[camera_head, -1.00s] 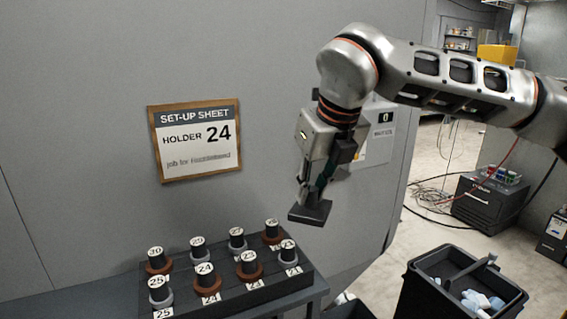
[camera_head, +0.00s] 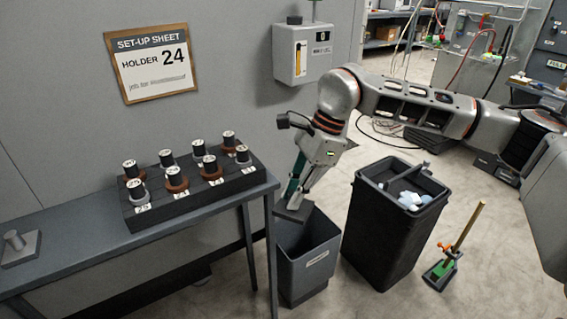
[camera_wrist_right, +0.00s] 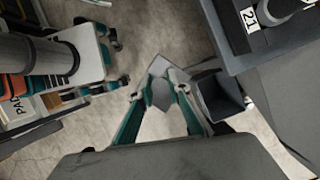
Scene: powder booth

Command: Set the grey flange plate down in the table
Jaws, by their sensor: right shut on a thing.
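The grey flange plate (camera_head: 294,211) hangs from my right gripper (camera_head: 296,190), just past the right end of the grey table (camera_head: 82,232) and above a grey bin. It is clear of the table. The right wrist view shows the plate (camera_wrist_right: 172,68) beyond the fingers of my right gripper (camera_wrist_right: 162,92), which are closed on its grey upper part. The table's left half has bare room. My left gripper is in neither view.
A black rack (camera_head: 190,205) with several numbered holders stands on the table. A grey post on a square base (camera_head: 20,245) stands at its left. The grey bin (camera_head: 307,272) and a black bin (camera_head: 385,235) stand right of the table. A set-up sheet (camera_head: 152,62) hangs on the wall.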

